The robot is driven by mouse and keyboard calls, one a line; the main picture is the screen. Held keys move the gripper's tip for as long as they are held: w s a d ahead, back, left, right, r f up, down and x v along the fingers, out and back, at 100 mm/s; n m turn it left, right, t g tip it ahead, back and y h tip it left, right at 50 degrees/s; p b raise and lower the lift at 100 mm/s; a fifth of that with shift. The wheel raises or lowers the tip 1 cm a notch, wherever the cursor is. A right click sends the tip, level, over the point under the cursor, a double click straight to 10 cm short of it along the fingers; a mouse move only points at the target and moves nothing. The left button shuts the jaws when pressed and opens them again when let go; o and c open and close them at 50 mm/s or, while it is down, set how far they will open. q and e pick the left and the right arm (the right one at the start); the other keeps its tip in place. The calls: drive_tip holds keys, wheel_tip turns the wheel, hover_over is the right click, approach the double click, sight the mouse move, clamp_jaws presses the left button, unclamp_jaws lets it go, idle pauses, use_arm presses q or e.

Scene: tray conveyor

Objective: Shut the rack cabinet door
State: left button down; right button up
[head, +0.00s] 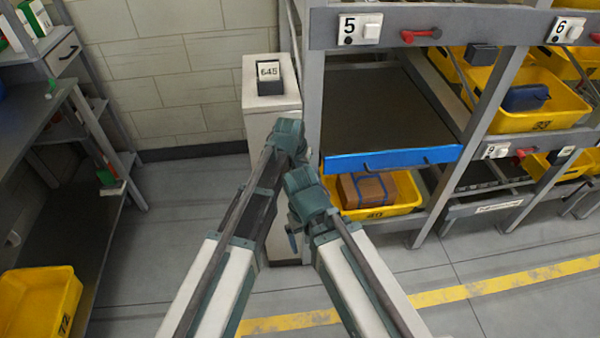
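The grey rack (325,27) stands at the right, with labelled bays. In bay 5, a wide dark panel (390,105) lies about flat, with a blue front edge (392,159). I cannot tell whether this panel is the cabinet door or a shelf; no upright door is clearly visible. My two arms come up from the bottom and meet in front of a narrow pale pedestal left of the bay. Their teal wrist parts overlap in the picture, left of the blue edge. The fingers of both grippers are hidden or too unclear to read.
A yellow bin (375,212) with a brown box (367,188) sits below the panel. More yellow bins (540,118) fill the right bays. A dark workbench (40,110) stands left. Floor between is clear.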

use_arm(q)
drive_tip(key=shift+w+a, duration=0.1)
drive_tip(key=shift+w, duration=0.5)
drive_tip(key=shift+a, duration=0.1)
